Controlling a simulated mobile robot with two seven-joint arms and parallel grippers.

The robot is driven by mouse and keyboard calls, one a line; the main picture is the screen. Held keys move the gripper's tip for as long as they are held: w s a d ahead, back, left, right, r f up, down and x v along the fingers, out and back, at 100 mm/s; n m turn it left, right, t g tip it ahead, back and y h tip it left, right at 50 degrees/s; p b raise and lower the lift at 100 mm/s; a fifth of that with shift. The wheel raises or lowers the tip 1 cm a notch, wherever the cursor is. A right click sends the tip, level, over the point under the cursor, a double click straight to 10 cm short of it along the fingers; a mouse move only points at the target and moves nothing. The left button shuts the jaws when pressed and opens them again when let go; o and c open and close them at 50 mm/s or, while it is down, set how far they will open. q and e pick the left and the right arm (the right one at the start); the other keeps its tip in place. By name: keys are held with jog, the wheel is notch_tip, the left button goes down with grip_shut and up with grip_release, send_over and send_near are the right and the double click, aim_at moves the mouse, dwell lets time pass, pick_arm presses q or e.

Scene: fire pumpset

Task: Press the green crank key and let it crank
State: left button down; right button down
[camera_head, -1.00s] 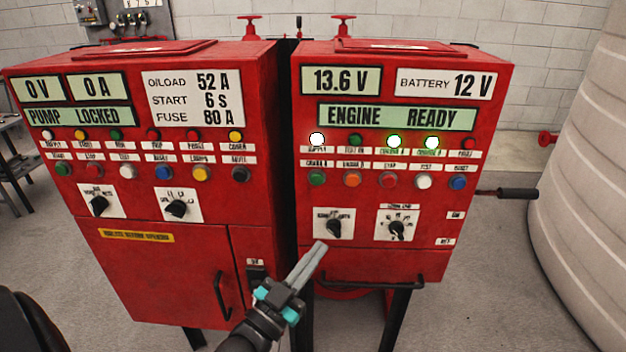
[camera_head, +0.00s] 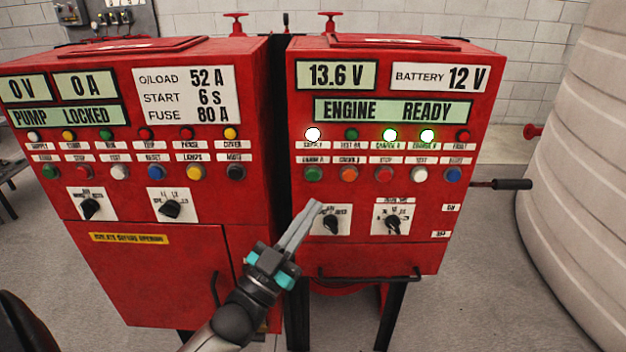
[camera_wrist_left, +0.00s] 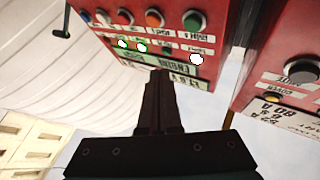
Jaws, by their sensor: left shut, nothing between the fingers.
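The green crank key (camera_head: 312,174) is a round green button at the left end of the lower button row on the right-hand red cabinet (camera_head: 370,262). It also shows in the wrist view (camera_wrist_left: 194,20), where the panel appears upside down. My left gripper (camera_head: 314,206) is shut and empty. In the head view its fingertips lie just below the green key, over the left edge of the left selector switch plate (camera_head: 333,221). In the wrist view the fingertips (camera_wrist_left: 161,76) appear apart from the key. My right gripper is not in view.
An orange button (camera_head: 347,174) sits right beside the green key. Above it are lit lamps and a display reading ENGINE READY (camera_head: 393,111). A second red cabinet (camera_head: 150,262) stands on the left, with a narrow gap between. A black handle (camera_head: 512,184) sticks out right.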

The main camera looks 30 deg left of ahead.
aim_at(313, 175)
pick_arm(q)
jog(key=shift+w+a+b, duration=0.4)
jog(key=shift+w+a, duration=0.2)
jog(key=shift+w, duration=0.35)
jog(key=shift+w+a+b, duration=0.45)
jog(key=shift+w+a, duration=0.1)
jog(key=shift+w, duration=0.35)
jog(key=shift+w+a+b, duration=0.4)
jog(key=shift+w+a, duration=0.2)
jog(key=shift+w, duration=0.35)
jog(key=shift+w+a, duration=0.2)
jog(key=shift+w, duration=0.15)
jog(key=shift+w+a, duration=0.25)
jog(key=shift+w, duration=0.1)
dwell(0.5)
jog(key=shift+s+d, duration=0.1)
jog(key=shift+s, duration=0.05)
jog(key=shift+s+d+p, duration=0.35)
jog(key=shift+s, duration=0.25)
